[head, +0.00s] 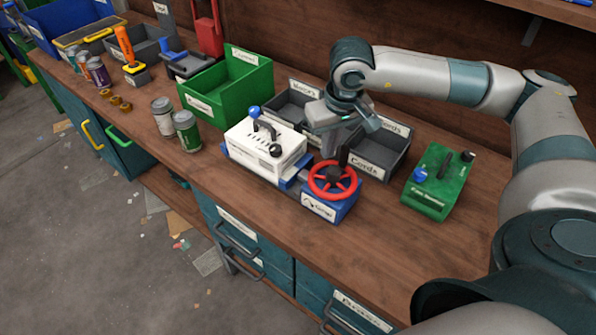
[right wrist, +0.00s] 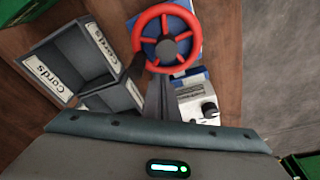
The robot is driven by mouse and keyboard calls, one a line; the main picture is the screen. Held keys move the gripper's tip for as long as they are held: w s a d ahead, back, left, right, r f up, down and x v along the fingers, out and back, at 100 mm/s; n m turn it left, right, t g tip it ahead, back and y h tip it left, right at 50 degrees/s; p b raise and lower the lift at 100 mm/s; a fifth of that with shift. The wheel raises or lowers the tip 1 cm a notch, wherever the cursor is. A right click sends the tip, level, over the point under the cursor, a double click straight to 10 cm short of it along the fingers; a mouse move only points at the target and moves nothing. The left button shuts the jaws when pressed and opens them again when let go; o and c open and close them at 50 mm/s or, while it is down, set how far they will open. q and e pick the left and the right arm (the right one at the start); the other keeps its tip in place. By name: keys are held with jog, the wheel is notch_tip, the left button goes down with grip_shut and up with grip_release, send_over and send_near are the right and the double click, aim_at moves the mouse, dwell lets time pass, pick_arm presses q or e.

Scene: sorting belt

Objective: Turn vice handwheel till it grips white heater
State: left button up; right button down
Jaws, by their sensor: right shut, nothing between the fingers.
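The vice has a red handwheel (head: 333,181) on a blue block with a gauge label (head: 325,208). The handwheel also shows in the right wrist view (right wrist: 167,38). My left gripper is out of view.
Grey bins labelled Cords (head: 374,160) stand behind the wheel. A green device with knobs (head: 439,180) stands to the right. A green bin (head: 227,95) and cans (head: 187,131) are on the left. The front bench strip is clear.

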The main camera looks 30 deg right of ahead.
notch_tip(320, 180, up, 9)
jog(key=p, duration=0.4)
dwell(0.5)
dwell(0.5)
